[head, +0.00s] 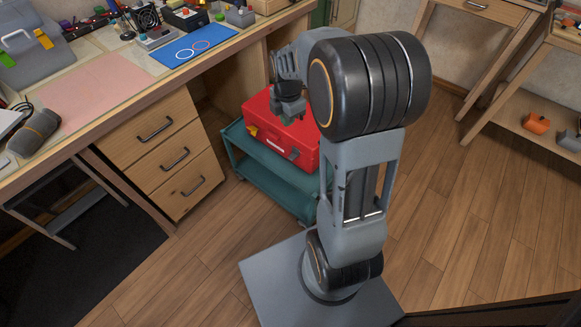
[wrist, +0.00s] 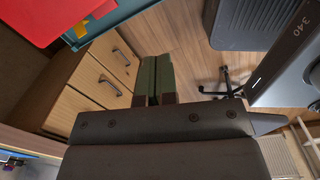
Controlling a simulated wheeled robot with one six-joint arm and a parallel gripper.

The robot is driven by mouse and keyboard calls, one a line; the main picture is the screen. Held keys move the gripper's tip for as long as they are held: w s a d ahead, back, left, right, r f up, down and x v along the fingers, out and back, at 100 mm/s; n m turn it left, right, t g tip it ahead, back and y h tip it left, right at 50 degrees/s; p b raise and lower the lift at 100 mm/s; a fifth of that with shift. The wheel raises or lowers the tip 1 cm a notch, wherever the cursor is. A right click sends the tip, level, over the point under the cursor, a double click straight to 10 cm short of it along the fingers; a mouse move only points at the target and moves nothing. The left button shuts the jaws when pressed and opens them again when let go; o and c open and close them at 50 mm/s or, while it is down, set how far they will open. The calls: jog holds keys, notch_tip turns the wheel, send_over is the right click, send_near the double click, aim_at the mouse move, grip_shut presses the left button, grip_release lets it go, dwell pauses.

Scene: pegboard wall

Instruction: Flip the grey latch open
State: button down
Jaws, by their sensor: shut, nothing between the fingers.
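A red toolbox (head: 262,112) stands on a teal cart (head: 262,172) in the head view. On its front face are a yellow latch (head: 253,131) at the left and a small grey latch (head: 294,154) at the right. My gripper (head: 288,112) appears over the toolbox in the head view, partly hidden by my own arm. In the wrist view my gripper (wrist: 155,80) is shut and empty, its green fingers together. The red toolbox (wrist: 35,18) fills that view's upper left corner, away from the fingers. I cannot make out the grey latch's angle.
A wooden workbench with drawers (head: 165,150) stands left of the cart. Its top holds a blue mat (head: 185,48), a pink mat (head: 90,92) and a grey toolbox (head: 35,58). A shelf with an orange item (head: 536,124) is at the right. Open wooden floor (head: 460,220) lies between.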

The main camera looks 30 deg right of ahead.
aim_at(291, 157)
notch_tip(291, 157, down, 6)
jog(key=w+d+n+b, duration=0.1)
jog(key=n+b, duration=0.1)
jog(key=n, duration=0.1)
jog(key=shift+w+d+g, duration=0.3)
jog(key=shift+w+d, duration=0.05)
jog(key=shift+w, duration=0.05)
notch_tip(291, 157, down, 14)
jog(key=b, duration=0.6)
